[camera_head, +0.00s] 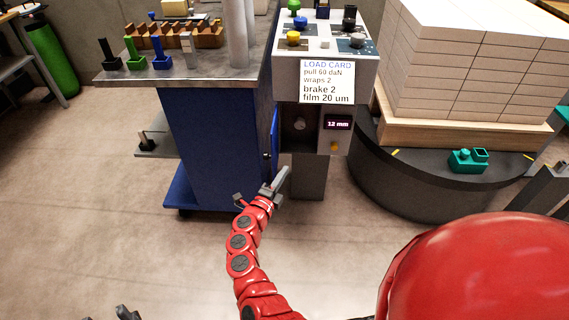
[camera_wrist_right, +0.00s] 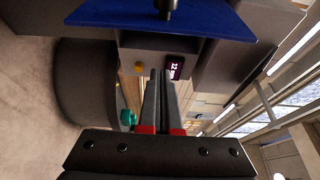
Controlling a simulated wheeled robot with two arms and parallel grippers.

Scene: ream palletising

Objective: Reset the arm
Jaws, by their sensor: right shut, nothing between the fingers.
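My right arm, red and jointed, comes up from the bottom centre of the head view. Its gripper (camera_head: 276,184) is in front of the grey control cabinet (camera_head: 307,118), to the right of the blue cabinet (camera_head: 212,150). In the right wrist view the two dark fingers (camera_wrist_right: 160,80) lie together, with nothing held between them. The cabinet's small display (camera_head: 338,124) reads 12 mm, and it also shows in the wrist view (camera_wrist_right: 175,67). Small grey parts (camera_head: 126,313) at the bottom left edge may be my left gripper; they are too cut off to read.
A load card (camera_head: 327,82) hangs on the control cabinet. A stack of white reams (camera_head: 470,60) stands on a wooden pallet (camera_head: 455,134) on a dark round turntable (camera_head: 420,185). A teal part (camera_head: 468,160) is at its edge. A worktop (camera_head: 200,68) is left. Floor at left is clear.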

